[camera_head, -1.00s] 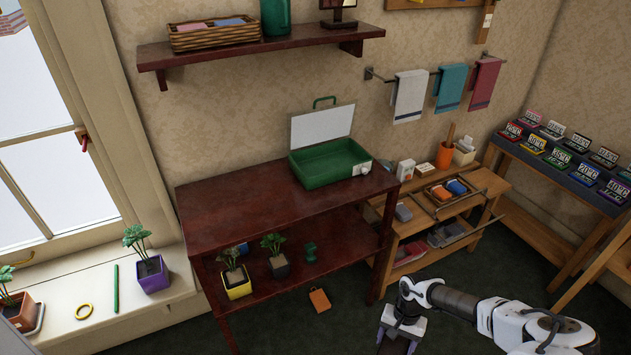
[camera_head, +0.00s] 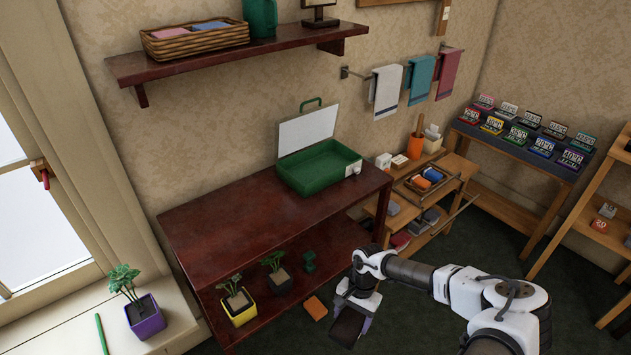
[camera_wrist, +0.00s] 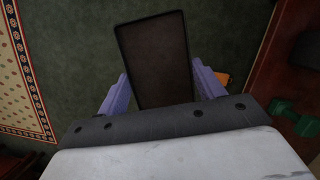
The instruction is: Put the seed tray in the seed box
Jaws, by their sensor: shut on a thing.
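The seed box (camera_head: 290,178) is a green open box with its white lid raised, on the dark red table at the wall; its inside looks empty. My gripper (camera_head: 350,322) is low in front of the table, to the right of its lower shelf. It is shut on a dark rectangular tray, the seed tray (camera_head: 347,327). In the wrist view the seed tray (camera_wrist: 154,60) sits between the two purple fingers (camera_wrist: 160,88), shallow with a raised rim and brown inside. The box is above and to the left of my gripper in the head view.
The table top (camera_head: 225,225) is bare left of the box. Potted plants (camera_head: 238,302) and a green dumbbell (camera_wrist: 296,118) stand on the lower shelf. An orange object (camera_head: 316,308) lies on the floor beside the table. A wall shelf (camera_head: 230,50) hangs above.

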